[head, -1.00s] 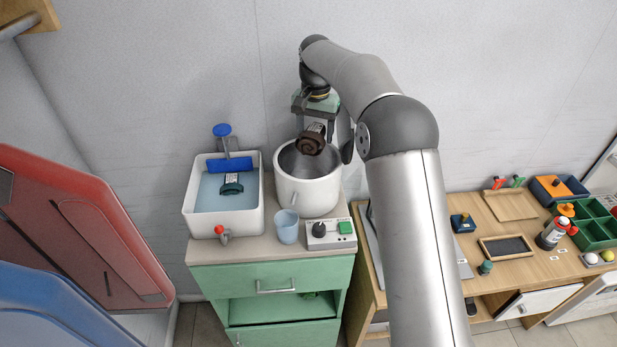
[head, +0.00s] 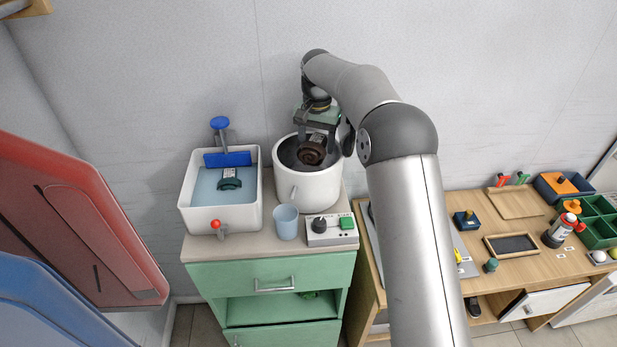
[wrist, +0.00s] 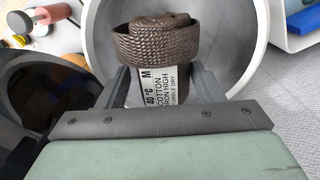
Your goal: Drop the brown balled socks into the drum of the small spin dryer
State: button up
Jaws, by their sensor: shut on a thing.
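The brown balled socks (head: 311,153) are in my gripper (head: 316,140), whose jaws are shut on them. In the head view they hang at the mouth of the white spin dryer (head: 308,188), within its rim outline. In the wrist view the socks (wrist: 157,42) show a knitted brown roll and a white care label, held between the two fingers (wrist: 155,88). The dryer's pale drum wall (wrist: 236,62) curves around behind them. How deep the socks sit below the rim is hard to tell.
A white basin of water (head: 188,196) with a green labelled bundle (head: 230,182) stands left of the dryer. A light blue cup (head: 286,222) and a control box (head: 331,230) stand in front. A desk with several items is at right.

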jog(key=o, duration=1.1)
jog(key=shift+c, duration=0.2)
jog(key=shift+r, duration=0.1)
notch_tip(320, 180, up, 17)
jog(key=p, duration=0.2)
jog(key=shift+r+p, duration=0.15)
jog(key=shift+p, duration=0.2)
